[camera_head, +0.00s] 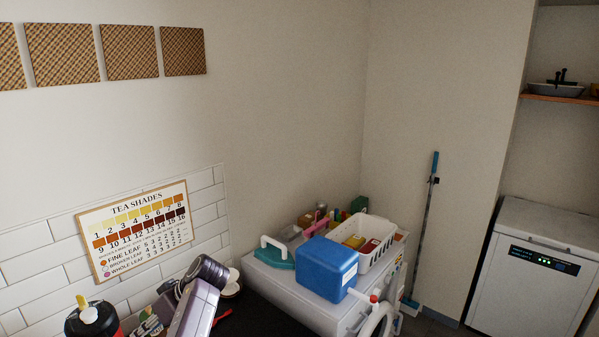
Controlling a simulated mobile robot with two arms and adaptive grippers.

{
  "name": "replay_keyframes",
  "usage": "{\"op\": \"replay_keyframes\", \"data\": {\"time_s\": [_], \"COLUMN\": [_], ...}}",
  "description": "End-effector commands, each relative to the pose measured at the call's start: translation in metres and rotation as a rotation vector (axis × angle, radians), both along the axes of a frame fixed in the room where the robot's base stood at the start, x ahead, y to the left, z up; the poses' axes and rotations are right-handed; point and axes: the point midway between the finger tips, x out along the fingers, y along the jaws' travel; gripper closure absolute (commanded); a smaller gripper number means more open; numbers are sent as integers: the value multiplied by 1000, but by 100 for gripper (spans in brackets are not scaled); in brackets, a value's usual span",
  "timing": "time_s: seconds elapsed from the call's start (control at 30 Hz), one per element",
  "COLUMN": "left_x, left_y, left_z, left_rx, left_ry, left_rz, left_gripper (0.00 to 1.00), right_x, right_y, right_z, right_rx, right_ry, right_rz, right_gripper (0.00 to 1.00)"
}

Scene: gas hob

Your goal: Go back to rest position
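Neither of my grippers' fingers can be made out in the head view. A grey-purple jointed shape rises from the bottom edge left of centre, in front of the tiled wall; I cannot tell whether it is a part of mine. The gas hob cannot be made out; only a strip of dark worktop (262,322) shows at the bottom.
A white washing machine (270,282) carries a blue container (327,268), a white basket (372,262) and several bottles. A black-topped container (90,318) stands lower left. A blue-handled mop (428,215) leans by the wall. A white appliance (530,285) stands right.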

Motion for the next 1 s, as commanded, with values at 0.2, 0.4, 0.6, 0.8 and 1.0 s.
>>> {"op": "replay_keyframes", "data": {"time_s": [0.2,0.4,0.6,0.8,1.0], "left_x": [-69,-143,-224,-281,-318], "left_y": [-12,-38,-78,-114,-139], "left_z": [-90,-137,-153,-143,-129], "left_rx": [-130,-234,-325,-387,-424], "left_ry": [106,179,235,256,262], "left_rz": [-219,-470,-756,-973,-1116], "left_gripper": [75,75,75,75,75], "right_x": [0,0,-1,-1,-1], "right_y": [-1,7,15,15,12], "right_z": [0,0,0,0,0], "right_rx": [-1,9,17,17,13], "right_ry": [0,0,0,1,1], "right_rz": [-1,-3,-3,0,0], "right_gripper": [60,60,60,60,60]}}
